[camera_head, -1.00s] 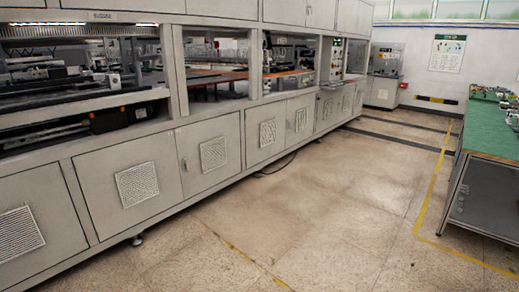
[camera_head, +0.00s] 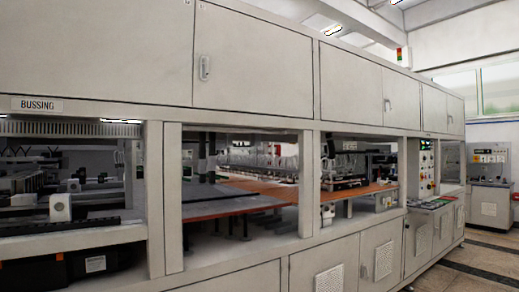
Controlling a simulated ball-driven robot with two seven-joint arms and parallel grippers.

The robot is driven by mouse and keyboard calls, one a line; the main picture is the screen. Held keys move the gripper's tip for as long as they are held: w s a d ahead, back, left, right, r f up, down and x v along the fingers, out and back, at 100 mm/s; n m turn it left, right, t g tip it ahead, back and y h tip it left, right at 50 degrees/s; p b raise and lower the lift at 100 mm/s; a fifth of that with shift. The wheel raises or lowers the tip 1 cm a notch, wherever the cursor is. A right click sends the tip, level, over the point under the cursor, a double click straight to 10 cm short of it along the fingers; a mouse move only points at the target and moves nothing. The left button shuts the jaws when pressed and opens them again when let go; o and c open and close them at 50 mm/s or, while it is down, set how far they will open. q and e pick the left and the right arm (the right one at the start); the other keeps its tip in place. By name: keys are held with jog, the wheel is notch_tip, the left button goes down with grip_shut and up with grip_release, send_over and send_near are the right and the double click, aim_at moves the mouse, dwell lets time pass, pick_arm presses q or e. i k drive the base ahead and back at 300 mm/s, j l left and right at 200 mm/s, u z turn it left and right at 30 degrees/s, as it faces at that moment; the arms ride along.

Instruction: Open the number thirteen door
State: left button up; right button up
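A long grey machine cabinet carries a row of closed upper doors. A wide upper door (camera_head: 255,65) near the middle has a handle (camera_head: 204,68) at its left edge. Another wide upper door (camera_head: 90,50) lies to its left, with only a narrow seam between them. Small marks sit at the top of the picture by this seam, too small and cut off to read. Further right are an upper door (camera_head: 348,80) and a narrower one (camera_head: 402,98) with a handle. I cannot tell which door is number thirteen. Neither gripper is in view.
Below the upper doors are open bays with machinery, and a BUSSING label (camera_head: 37,104). Lower doors with vents (camera_head: 337,268) are closed. A control panel (camera_head: 426,167) stands at the right. Free floor (camera_head: 480,262) shows at the lower right.

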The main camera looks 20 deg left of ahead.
aim_at(256, 66)
jog(key=i+u, duration=0.15)
jog(key=i, duration=0.6)
jog(key=i+l+u, duration=0.1)
jog(key=i+l, duration=0.15)
jog(key=i, duration=0.5)
